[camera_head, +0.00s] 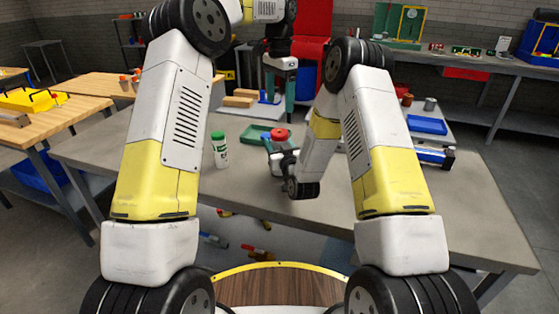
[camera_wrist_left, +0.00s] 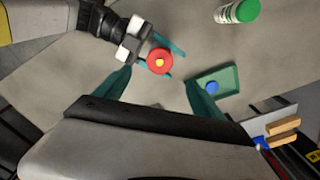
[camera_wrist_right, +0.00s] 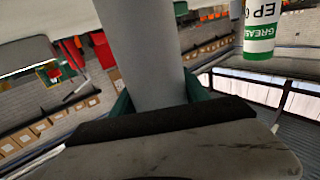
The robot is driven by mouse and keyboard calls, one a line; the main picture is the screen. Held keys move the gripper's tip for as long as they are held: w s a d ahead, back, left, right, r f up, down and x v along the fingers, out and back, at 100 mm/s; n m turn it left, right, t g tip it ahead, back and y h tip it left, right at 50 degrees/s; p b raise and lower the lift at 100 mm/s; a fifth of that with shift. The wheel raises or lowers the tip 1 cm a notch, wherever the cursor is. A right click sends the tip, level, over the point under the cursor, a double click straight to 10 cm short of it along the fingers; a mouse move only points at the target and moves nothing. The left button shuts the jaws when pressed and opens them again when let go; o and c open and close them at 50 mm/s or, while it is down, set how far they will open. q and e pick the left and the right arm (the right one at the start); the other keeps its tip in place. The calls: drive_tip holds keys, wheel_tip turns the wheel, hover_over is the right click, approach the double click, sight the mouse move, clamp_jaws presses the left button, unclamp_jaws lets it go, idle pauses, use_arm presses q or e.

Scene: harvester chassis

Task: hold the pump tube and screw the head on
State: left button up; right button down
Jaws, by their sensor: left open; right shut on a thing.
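The pump tube (camera_wrist_right: 145,45) is a grey cylinder. My right gripper (camera_wrist_right: 157,98) is shut on it, as the right wrist view shows. In the head view a red round piece (camera_head: 279,134) sits at the top by my right gripper (camera_head: 282,156). In the left wrist view this red piece (camera_wrist_left: 159,61) has a yellow centre and hides the tube below it. My left gripper (camera_head: 279,97) points down above and behind it, open and empty. In the left wrist view the open left fingers (camera_wrist_left: 159,80) are on either side of the red piece, apart from it.
A green tray (camera_wrist_left: 227,73) holding a small blue round piece (camera_wrist_left: 212,87) is close by. A white grease bottle with a green cap (camera_head: 220,150) stands left of the tube. A blue tray (camera_head: 427,125) is at the right. The bench front (camera_head: 240,190) is clear.

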use_arm(q)
drive_tip(key=shift+r, duration=0.65)
use_arm(e)
drive_tip(key=shift+c, duration=2.3)
unclamp_jaws()
drive_tip(key=shift+s, duration=0.1)
drive_tip(key=v, duration=0.7)
drive_tip(key=shift+s+d, duration=0.2)
drive_tip(key=shift+s, duration=0.05)
